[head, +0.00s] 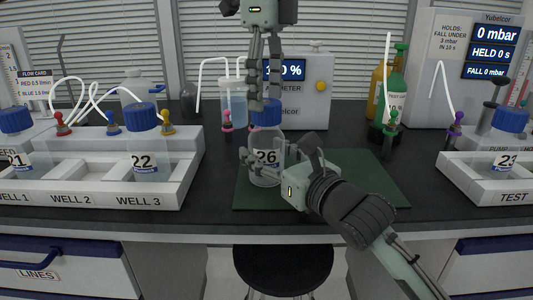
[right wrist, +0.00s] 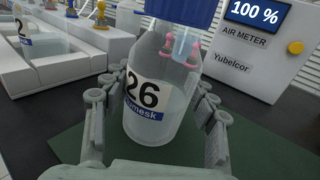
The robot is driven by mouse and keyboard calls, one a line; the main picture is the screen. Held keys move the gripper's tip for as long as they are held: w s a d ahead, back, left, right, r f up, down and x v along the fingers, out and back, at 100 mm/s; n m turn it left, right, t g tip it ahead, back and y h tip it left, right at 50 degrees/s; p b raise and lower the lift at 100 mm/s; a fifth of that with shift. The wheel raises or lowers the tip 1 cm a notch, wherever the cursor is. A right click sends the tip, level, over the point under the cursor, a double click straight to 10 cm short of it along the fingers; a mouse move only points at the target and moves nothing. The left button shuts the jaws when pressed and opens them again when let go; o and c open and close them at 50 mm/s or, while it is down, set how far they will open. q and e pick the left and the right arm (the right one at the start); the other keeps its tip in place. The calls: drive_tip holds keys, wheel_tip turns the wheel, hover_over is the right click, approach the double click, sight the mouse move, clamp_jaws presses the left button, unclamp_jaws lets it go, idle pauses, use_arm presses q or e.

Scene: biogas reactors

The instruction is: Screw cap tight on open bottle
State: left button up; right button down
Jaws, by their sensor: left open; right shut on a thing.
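The bottle labelled 26 (head: 265,174) stands upright on a dark green mat (head: 375,178). A blue cap (head: 266,118) sits on its neck; how tightly it is seated cannot be seen. My right gripper (head: 264,163) is shut around the bottle's body from the front right. In the right wrist view its fingers flank the bottle (right wrist: 155,95), and the lower part of the cap (right wrist: 187,10) shows at the top edge. My left gripper (head: 264,103) points straight down, open, with its fingertips at the cap's top; whether they touch it is unclear.
A white rack (head: 100,195) with wells holds bottles 21 and 22 (head: 147,160) on the left. A test block (head: 470,185) with bottle 23 (head: 505,155) stands on the right. An air meter (head: 312,105) reading 100 % stands behind. The mat's right part is clear.

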use_arm(q)
drive_tip(key=shift+f, duration=1.35)
